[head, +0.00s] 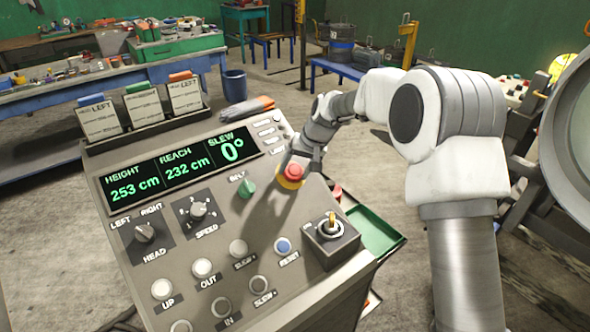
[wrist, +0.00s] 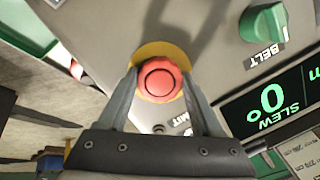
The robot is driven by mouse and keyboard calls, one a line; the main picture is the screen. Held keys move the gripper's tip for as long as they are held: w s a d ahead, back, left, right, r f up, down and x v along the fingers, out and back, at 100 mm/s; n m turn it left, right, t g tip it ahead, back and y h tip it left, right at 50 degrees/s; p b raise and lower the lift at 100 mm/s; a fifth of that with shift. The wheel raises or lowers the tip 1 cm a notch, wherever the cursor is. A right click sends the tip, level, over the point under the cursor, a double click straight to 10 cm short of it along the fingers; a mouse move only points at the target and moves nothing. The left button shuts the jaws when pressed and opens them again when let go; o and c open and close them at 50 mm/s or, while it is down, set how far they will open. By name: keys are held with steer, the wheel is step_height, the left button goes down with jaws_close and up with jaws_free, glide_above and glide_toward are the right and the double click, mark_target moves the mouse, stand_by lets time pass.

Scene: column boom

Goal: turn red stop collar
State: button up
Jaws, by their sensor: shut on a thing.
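The red stop collar (head: 291,171) is a round red mushroom button on a yellow disc, near the upper right of the grey control panel. It also shows in the wrist view (wrist: 160,79), upper middle, with part of the yellow disc (wrist: 150,50) behind it. My gripper (head: 297,166) reaches down to it from the upper right. In the wrist view the two fingers of my gripper (wrist: 160,85) stand on the left and right sides of the red collar and are shut on it. The fingertips hide parts of its sides.
The green belt knob (head: 246,188) sits left of the collar. A joystick (head: 331,228) and a blue reset button (head: 284,246) are below it. The display (head: 185,166) reads slew 0°. Gloves (head: 247,107) lie at the panel's top edge. A green tray (head: 372,232) is at the right.

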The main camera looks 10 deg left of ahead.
steer(key=shift+f, duration=0.1)
steer(key=o, duration=1.4)
steer(key=v, duration=1.7)
steer(key=shift+s+r, duration=0.1)
steer(key=shift+r, duration=0.1)
steer(key=shift+d, duration=0.15)
